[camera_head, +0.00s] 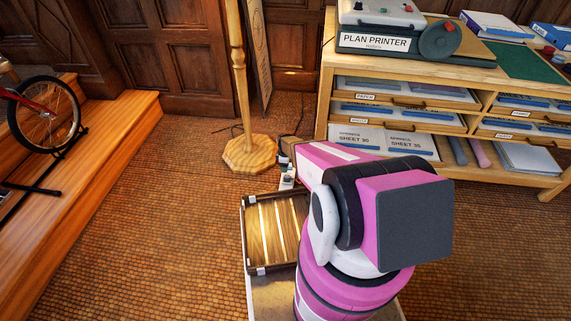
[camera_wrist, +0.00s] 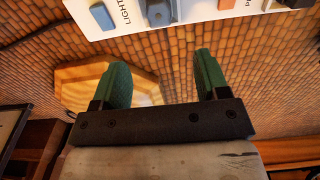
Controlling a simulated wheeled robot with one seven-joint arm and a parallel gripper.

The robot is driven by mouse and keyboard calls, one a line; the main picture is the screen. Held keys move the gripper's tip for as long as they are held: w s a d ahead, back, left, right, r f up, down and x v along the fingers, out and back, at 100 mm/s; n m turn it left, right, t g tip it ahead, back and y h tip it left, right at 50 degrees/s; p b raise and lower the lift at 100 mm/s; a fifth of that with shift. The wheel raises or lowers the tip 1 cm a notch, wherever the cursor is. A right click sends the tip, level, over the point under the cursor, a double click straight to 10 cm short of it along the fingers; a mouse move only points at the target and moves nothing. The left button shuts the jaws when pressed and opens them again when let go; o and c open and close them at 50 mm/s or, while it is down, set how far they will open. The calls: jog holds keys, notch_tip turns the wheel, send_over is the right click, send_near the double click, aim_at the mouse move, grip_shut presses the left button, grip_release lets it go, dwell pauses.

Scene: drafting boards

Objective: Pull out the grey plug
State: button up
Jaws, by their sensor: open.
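A white strip (camera_wrist: 135,24) with a label reading "LIGHT" crosses the top of the wrist view, cut off by the frame edge. On it sit a blue-grey piece (camera_wrist: 102,15), a dark grey piece (camera_wrist: 157,12) and an orange piece (camera_wrist: 226,3). I cannot tell for sure which of the two greyish pieces is the grey plug. My gripper (camera_wrist: 160,64) has two green fingers spread apart with nothing between them. The strip lies beyond the fingertips, and the dark grey piece is roughly in line with the gap. In the head view my arm hides the gripper.
A wooden stand with an octagonal base (camera_head: 250,155) is close by; its base (camera_wrist: 80,78) also shows in the wrist view. A wooden cabinet (camera_head: 480,122) with a plan printer (camera_head: 375,42) is at right. A wooden step (camera_head: 95,150) is at left, with open tiled floor between.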

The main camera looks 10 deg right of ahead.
aim_at(287, 178)
notch_tip(287, 178, down, 10)
jog(key=shift+f, duration=0.25)
dwell(0.3)
grip_shut()
jog(key=shift+r, duration=3.55)
